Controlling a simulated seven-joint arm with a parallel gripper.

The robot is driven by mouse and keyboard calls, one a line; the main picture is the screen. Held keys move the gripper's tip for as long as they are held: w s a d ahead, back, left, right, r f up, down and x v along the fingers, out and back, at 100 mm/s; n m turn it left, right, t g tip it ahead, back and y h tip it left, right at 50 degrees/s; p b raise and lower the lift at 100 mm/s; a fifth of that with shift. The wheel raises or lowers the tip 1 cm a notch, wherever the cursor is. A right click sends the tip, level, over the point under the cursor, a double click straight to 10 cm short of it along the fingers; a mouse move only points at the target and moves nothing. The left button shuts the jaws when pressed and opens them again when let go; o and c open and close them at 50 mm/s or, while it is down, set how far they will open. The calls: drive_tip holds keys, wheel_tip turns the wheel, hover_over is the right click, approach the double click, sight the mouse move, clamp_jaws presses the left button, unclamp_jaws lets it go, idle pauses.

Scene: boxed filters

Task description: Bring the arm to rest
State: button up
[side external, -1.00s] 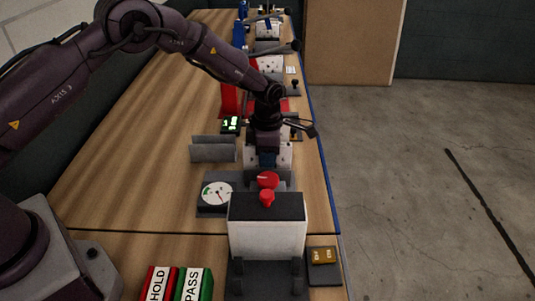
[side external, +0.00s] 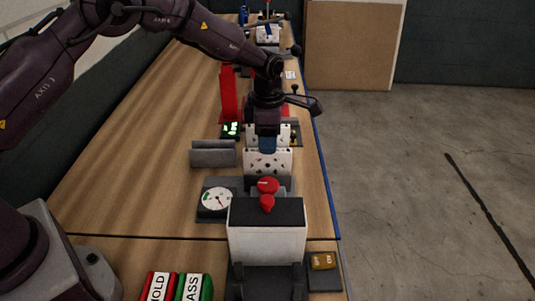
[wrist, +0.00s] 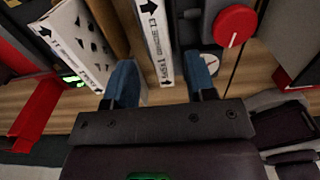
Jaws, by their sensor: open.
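My gripper (side external: 267,146) hangs pointing down over the bench row in the side external view. Its two blue fingers are spread apart in the wrist view (wrist: 161,84). A white box with printed arrows (wrist: 153,42) shows between and beyond the fingers, and I see no grip on it. A white panel with dark marks (side external: 267,162) stands just below the gripper in the side external view. Whether a fingertip touches it I cannot tell.
A dial gauge (side external: 216,201), a red knob (side external: 268,186) and a white box with a dark top (side external: 267,235) stand nearer the camera. A grey bracket (side external: 212,153) is left of the gripper. Red and green labelled blocks (side external: 176,287) lie at front. The left bench top is clear.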

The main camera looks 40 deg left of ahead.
wheel_tip(320, 180, up, 6)
drive_tip(key=shift+f, duration=0.15)
drive_tip(key=shift+r, duration=0.25)
drive_tip(key=shift+m, duration=1.3)
drive_tip(key=s+a+r+m+t, duration=0.1)
drive_tip(key=s+r+m+t, duration=0.1)
drive_tip(key=s+r+m, duration=0.3)
drive_tip(key=s+a+r+m+t, duration=0.1)
drive_tip(key=s+r+m, duration=0.4)
drive_tip(key=s+m, duration=0.6)
drive_tip(key=s+a+r+m+t, duration=0.2)
drive_tip(key=s+r+m, duration=0.4)
drive_tip(key=s, duration=0.9)
drive_tip(key=shift+s+m+t, duration=0.25)
drive_tip(key=shift+m+t, duration=0.05)
drive_tip(key=shift+m, duration=0.9)
